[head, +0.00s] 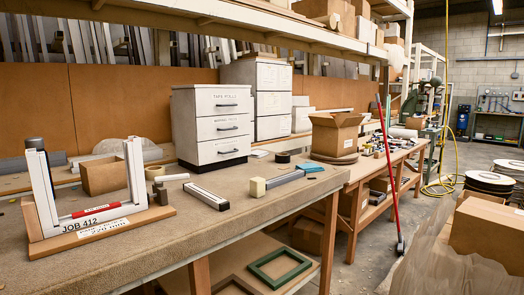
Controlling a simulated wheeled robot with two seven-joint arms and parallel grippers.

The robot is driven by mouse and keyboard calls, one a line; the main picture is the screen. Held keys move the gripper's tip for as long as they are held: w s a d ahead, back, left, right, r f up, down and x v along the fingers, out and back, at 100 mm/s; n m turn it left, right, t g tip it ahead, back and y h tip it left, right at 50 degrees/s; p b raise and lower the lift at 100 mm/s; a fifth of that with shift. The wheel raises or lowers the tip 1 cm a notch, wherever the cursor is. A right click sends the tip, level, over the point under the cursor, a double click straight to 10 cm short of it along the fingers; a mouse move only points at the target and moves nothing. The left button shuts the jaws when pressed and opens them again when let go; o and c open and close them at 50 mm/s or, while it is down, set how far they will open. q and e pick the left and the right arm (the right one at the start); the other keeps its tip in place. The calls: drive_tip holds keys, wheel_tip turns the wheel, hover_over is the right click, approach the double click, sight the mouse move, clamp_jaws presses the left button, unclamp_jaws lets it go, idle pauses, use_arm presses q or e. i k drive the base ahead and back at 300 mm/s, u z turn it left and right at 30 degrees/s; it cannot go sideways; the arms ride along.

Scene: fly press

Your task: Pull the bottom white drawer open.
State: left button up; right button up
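A white three-drawer cabinet (186,125) stands upright on the workbench at the middle left of the head view, on a dark base. Its front faces right and toward me. The bottom white drawer (208,153) appears flush with the drawers above it, with a dark bar handle (229,151) across its front. The middle drawer (208,129) and top drawer (208,102) also look shut and have similar dark handles. Neither of my grippers is in view.
The carpeted workbench (150,235) has clear room before the cabinet. A larger white cabinet (240,72) stands behind.

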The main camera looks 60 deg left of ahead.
sight(223, 149)
drive_tip(key=i, duration=1.6)
drive_tip(key=u, duration=2)
